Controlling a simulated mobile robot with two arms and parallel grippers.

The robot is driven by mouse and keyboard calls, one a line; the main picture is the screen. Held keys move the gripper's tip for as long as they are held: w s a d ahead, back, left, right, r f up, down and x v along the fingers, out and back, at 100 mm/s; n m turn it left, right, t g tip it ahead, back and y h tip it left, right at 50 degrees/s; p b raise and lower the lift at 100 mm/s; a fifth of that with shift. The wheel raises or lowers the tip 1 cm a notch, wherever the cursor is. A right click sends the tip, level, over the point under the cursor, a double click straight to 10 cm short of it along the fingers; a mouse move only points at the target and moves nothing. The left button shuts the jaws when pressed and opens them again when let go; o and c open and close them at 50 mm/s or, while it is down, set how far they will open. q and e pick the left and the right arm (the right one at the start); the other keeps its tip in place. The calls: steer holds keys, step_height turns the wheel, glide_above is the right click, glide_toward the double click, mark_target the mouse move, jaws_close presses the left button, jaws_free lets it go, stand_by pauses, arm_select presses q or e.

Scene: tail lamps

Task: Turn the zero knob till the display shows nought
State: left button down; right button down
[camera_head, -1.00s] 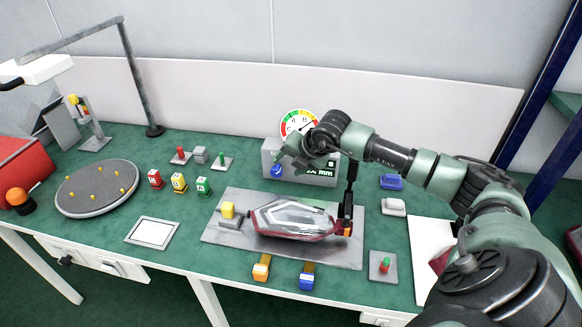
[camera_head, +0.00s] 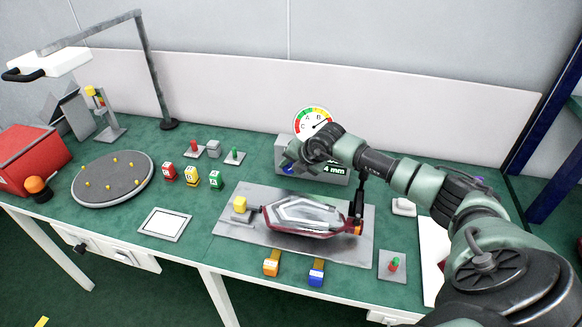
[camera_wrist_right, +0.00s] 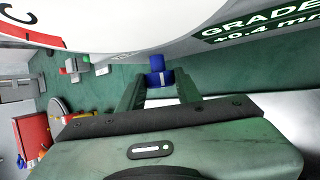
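The gauge box (camera_head: 284,146) stands at the back of the bench, with a round coloured dial (camera_head: 313,121) on top. Its display (camera_head: 334,169) is partly covered by my right gripper in the head view; in the right wrist view the display (camera_wrist_right: 262,28) reads +0.4 mm, with its right end cut off. The blue zero knob (camera_head: 288,169) is on the box front, mostly covered. My right gripper (camera_head: 290,160) is in front of the box. In the wrist view its fingers are open, with the blue knob (camera_wrist_right: 160,78) between and just beyond the tips; contact is unclear. My left gripper is out of view.
A tail lamp (camera_head: 300,213) lies on a grey plate (camera_head: 240,248) in front of the box. Small coloured blocks (camera_head: 191,177), a round turntable (camera_head: 113,180) and a red bin (camera_head: 32,158) stand to the left.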

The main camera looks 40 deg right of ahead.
steer(key=shift+w+a+r+g+h+p, duration=0.15)
steer(key=shift+g+h+p, duration=0.2)
steer(key=shift+g, duration=0.25)
steer(key=shift+w+a+n+g+h, duration=0.15)
steer(key=shift+n+g+h, duration=0.15)
steer(key=shift+g+h, duration=0.2)
steer(key=shift+w+n+g+h+b, duration=0.1)
steer(key=shift+n+g+h+b, duration=0.4)
steer(key=shift+g+h, duration=0.8)
steer(key=c, duration=1)
jaws_free()
steer(key=shift+o, duration=0.2)
